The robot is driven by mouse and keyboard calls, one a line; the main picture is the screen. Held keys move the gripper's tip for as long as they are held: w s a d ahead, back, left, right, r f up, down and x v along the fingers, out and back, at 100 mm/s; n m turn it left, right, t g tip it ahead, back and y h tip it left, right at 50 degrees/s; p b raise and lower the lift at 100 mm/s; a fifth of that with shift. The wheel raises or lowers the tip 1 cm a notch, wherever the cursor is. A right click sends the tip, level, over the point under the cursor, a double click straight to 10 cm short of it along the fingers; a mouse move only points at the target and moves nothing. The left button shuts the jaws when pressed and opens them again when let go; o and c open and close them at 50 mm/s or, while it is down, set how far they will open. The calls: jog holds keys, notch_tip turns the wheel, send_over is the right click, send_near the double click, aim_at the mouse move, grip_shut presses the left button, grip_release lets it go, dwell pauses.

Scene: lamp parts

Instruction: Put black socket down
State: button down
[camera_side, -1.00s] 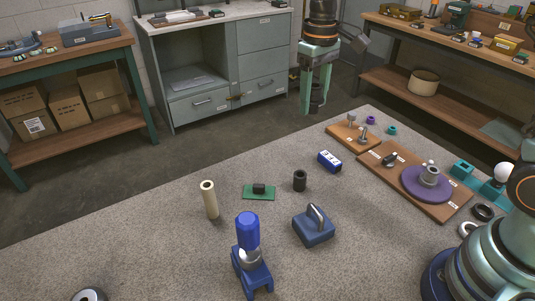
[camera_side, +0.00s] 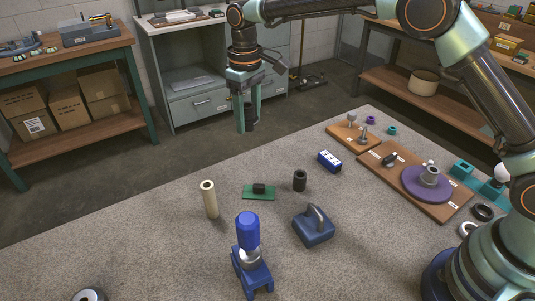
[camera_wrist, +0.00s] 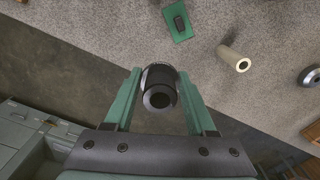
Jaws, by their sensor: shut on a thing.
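My gripper (camera_side: 246,127) hangs pointing down near the far edge of the speckled table (camera_side: 150,235), high above it. Its green fingers, also in the wrist view (camera_wrist: 160,98), are shut on the black socket (camera_wrist: 158,92), a short hollow dark cylinder with its open end facing the wrist camera. In the side view the held black socket (camera_side: 251,114) is partly hidden by the fingers. In the wrist view, dark floor lies behind the socket, and the table starts beyond it.
On the table stand a cream tube (camera_side: 209,199), a green board (camera_side: 259,192) with a black block, another black hollow cylinder (camera_side: 299,180), a blue-and-white box (camera_side: 329,161), a blue base (camera_side: 313,229) and a blue stand (camera_side: 252,269). A wooden board (camera_side: 402,181) carries a purple disc.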

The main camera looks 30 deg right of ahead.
aim_at(252, 176)
notch_tip(252, 176, down, 15)
dwell(0.5)
jog(key=shift+f, duration=0.15)
jog(key=shift+c, duration=1.1)
grip_release()
